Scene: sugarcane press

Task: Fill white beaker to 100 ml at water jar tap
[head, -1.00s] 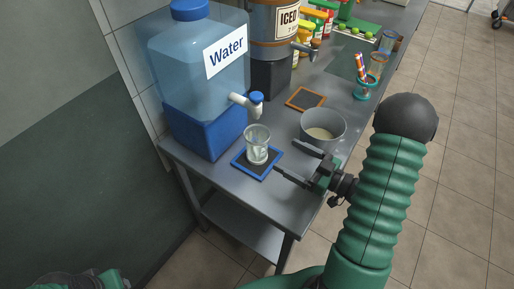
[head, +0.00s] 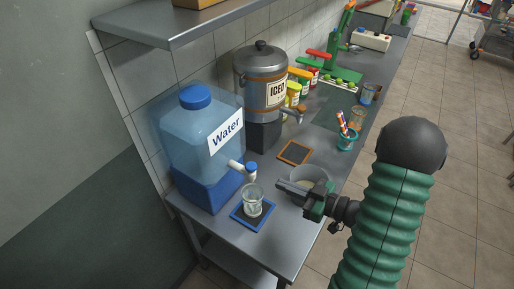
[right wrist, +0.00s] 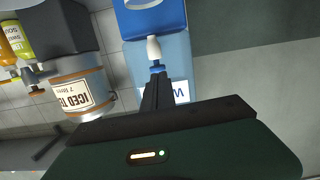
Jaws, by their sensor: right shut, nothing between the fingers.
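The clear beaker (head: 253,203) stands upright on a blue-framed dark mat (head: 238,215), below and slightly in front of the water jar's tap. I cannot make out its water level. The water jar (head: 196,140) is blue and labelled "Water". Its white tap (head: 241,169) has a blue top and also shows in the right wrist view (right wrist: 153,48). My right gripper (head: 281,186) is shut and empty, to the right of the tap. In the right wrist view its fingers (right wrist: 157,75) point at the tap's blue part; contact cannot be told. My left gripper is out of view.
An orange-framed mat (head: 294,152), an iced tea dispenser (head: 262,85) and a cup of striped straws (head: 346,137) are farther back. A shelf (head: 175,25) hangs above the jar.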

